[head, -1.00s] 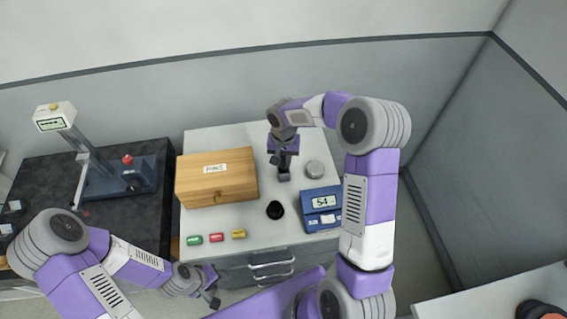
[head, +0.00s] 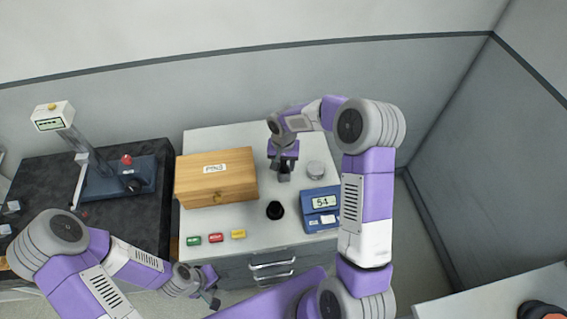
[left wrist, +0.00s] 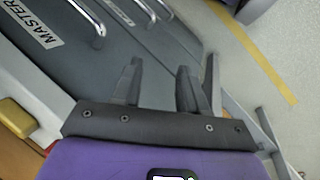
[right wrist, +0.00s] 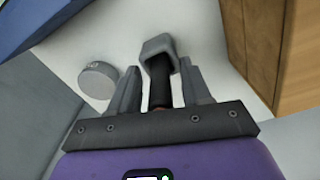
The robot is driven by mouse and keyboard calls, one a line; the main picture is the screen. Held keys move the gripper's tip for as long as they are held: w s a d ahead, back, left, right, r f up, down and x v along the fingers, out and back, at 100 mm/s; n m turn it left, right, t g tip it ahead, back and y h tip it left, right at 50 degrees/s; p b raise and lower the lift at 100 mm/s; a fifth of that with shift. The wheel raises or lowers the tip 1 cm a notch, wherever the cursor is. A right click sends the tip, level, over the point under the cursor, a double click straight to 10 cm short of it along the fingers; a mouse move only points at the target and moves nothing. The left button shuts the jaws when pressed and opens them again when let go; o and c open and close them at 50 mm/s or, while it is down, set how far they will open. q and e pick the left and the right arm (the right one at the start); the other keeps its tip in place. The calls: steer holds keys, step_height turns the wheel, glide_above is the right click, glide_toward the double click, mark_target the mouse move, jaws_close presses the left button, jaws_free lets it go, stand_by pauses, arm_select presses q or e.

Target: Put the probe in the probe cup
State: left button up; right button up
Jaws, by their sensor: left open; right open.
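In the right wrist view a dark upright cylinder, which looks like the probe (right wrist: 160,88), stands between the open fingers of my right gripper (right wrist: 160,70). Its far end meets a square grey block with a raised rim, which may be the probe cup (right wrist: 157,45); I cannot tell how deep it sits. In the head view my right gripper (head: 283,168) is over this grey block on the white worktop, behind a round black piece (head: 275,210). My left gripper (head: 210,290) is open and empty in front of the cabinet drawers; its fingers show in the left wrist view (left wrist: 160,85).
A wooden box (head: 215,180) stands left of my right gripper. A grey disc (head: 316,169) and a blue meter reading 54 (head: 321,210) are to the right. Green, red (head: 215,238) and yellow blocks lie along the front edge. A gauge stand (head: 120,180) stands on the dark table.

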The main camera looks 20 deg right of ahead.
steer(key=shift+r, duration=0.25)
step_height(320, 180, up, 12)
steer(key=shift+f+p, duration=0.1)
steer(key=shift+p, duration=0.45)
